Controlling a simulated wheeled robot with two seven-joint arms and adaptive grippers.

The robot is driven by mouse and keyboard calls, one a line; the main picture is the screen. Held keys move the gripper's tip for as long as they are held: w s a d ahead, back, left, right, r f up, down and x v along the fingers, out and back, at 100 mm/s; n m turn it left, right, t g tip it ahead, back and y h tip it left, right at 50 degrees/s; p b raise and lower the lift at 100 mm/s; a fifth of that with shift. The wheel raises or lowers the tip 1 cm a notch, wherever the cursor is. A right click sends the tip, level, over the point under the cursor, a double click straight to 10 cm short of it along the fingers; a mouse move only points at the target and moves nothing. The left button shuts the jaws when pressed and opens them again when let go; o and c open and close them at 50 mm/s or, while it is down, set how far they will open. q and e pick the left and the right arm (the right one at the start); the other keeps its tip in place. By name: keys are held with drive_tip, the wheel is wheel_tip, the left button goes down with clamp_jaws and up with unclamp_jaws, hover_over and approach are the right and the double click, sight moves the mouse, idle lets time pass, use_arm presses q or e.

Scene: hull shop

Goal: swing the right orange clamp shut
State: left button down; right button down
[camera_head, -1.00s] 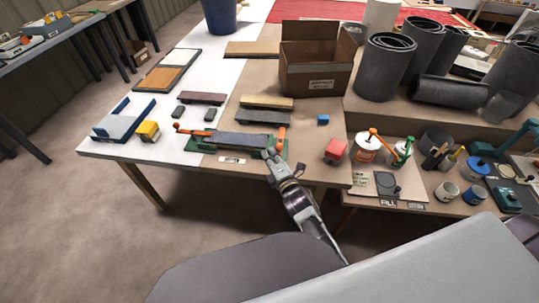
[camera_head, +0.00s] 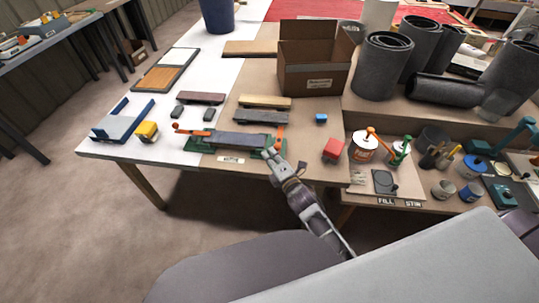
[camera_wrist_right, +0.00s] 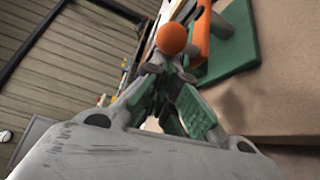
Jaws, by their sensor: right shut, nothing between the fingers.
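The green fixture (camera_head: 199,146) lies near the front edge of the table with a dark grey bar (camera_head: 238,140) across it. The left orange clamp (camera_head: 192,132) lies low along the bar's left end. The right orange clamp (camera_head: 280,133) stands up at the bar's right end. Its round orange knob (camera_wrist_right: 172,38) shows in the right wrist view just beyond the fingers. My right gripper (camera_head: 270,155) is shut and empty, close to the right clamp; whether it touches is unclear. My left gripper is not in view.
A red block (camera_head: 334,150) and orange-white can (camera_head: 363,147) stand right of the clamp. A blue block (camera_head: 321,118) and cardboard box (camera_head: 312,72) are behind it. The floor in front is clear.

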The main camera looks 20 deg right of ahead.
drive_tip(key=shift+d, duration=0.1)
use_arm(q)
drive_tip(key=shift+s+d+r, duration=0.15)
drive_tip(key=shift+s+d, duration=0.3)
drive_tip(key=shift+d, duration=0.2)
use_arm(e)
drive_tip(key=shift+s, duration=0.1)
use_arm(q)
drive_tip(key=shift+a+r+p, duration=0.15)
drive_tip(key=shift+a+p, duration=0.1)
drive_tip(key=shift+p, duration=0.05)
use_arm(e)
drive_tip(key=shift+d+y, duration=0.1)
drive_tip(key=shift+y, duration=0.2)
